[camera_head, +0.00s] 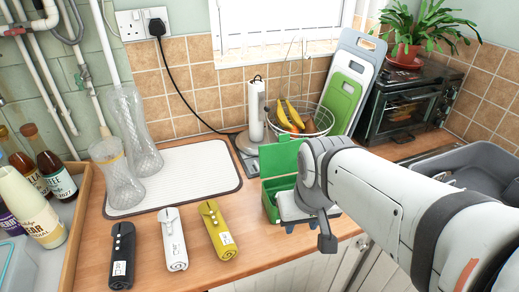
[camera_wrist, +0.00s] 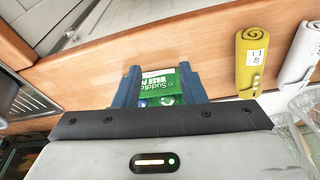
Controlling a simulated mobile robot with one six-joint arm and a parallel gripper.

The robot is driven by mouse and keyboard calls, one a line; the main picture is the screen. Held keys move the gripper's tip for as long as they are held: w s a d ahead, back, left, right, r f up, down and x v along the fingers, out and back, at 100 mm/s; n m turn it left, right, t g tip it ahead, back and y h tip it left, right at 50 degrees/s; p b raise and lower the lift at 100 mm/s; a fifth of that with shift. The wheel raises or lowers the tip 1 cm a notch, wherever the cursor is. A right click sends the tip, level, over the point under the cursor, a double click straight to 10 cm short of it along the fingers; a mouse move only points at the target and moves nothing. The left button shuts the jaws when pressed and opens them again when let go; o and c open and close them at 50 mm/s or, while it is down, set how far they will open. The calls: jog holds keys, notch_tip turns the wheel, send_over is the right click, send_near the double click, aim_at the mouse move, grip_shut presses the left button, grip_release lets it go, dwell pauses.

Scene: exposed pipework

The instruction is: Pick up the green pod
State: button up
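A green box (camera_head: 271,187) with its lid (camera_head: 281,158) raised stands on the wooden counter, partly hidden behind my gripper. In the wrist view, a green surface (camera_wrist: 158,84) with the words "Suddle Wash" shows between my gripper's fingers. Small blue and pale shapes lie at its lower edge; I cannot tell whether they are loose pods or a printed picture. No single green pod is clear. My gripper (camera_wrist: 161,78) has its two dark blue fingers apart, one on each side of the green surface. In the head view my gripper (camera_head: 308,212) is low over the box's front right.
Black (camera_head: 122,256), white (camera_head: 174,240) and yellow (camera_head: 218,231) rolled cloths lie left of the box. Behind are a white mat (camera_head: 190,172), glass vases (camera_head: 122,176), a fruit basket (camera_head: 297,118) and a toaster oven (camera_head: 408,101). The counter's front edge is close.

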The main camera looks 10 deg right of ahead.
jog(key=shift+o, duration=1.4)
jog(key=shift+w+a+m+b, duration=0.1)
jog(key=shift+w+m+b, duration=0.25)
jog(key=shift+m, duration=0.15)
jog(key=w+m+b, duration=0.1)
jog(key=w+m, duration=0.1)
jog(key=m, duration=0.1)
jog(key=w+m+b, duration=0.1)
jog(key=w+m, duration=0.1)
jog(key=m, duration=0.1)
jog(key=w+m+y+b, duration=0.1)
jog(key=m+b, duration=0.1)
jog(key=m, duration=0.2)
jog(key=shift+w+f, duration=0.15)
jog(key=shift+w, duration=0.25)
jog(key=w+d+m+g+y+b, duration=0.15)
jog(key=w+m+b, duration=0.25)
jog(key=w+m, duration=0.7)
jog(key=f+m, duration=0.1)
jog(key=f, duration=0.1)
jog(key=s+a+f+m+b, duration=0.1)
jog(key=f, duration=0.4)
jog(key=shift+s+a+f+m+t+b, duration=0.2)
jog(key=shift+s+m+t+b, duration=0.1)
jog(key=shift+s+m, duration=0.1)
jog(key=c, duration=0.7)
jog(key=shift+r, duration=0.1)
